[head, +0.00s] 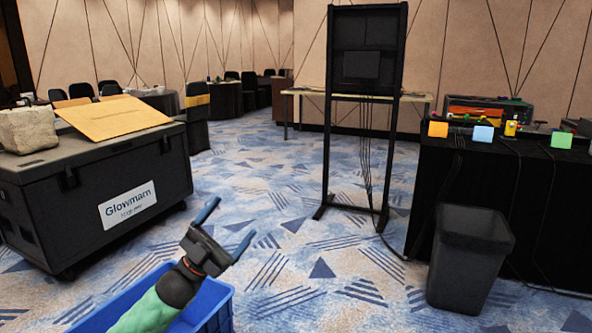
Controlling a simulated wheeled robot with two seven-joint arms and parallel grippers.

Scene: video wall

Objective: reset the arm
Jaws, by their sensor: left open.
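My left gripper (226,228) is in the lower left middle of the head view, at the end of my left arm (178,288), which has a green sleeve. Its two blue fingers are spread apart and nothing is between them. It is over the right part of a blue bin (222,300) at the bottom edge, which my arm partly hides. My right gripper is not in the head view.
A black wheeled case (40,215) with cardboard and a grey block stands left. A black display stand (330,160) stands behind. A dark waste bin (468,260) stands right, before a black-draped table (520,200). The carpet (310,265) between is clear.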

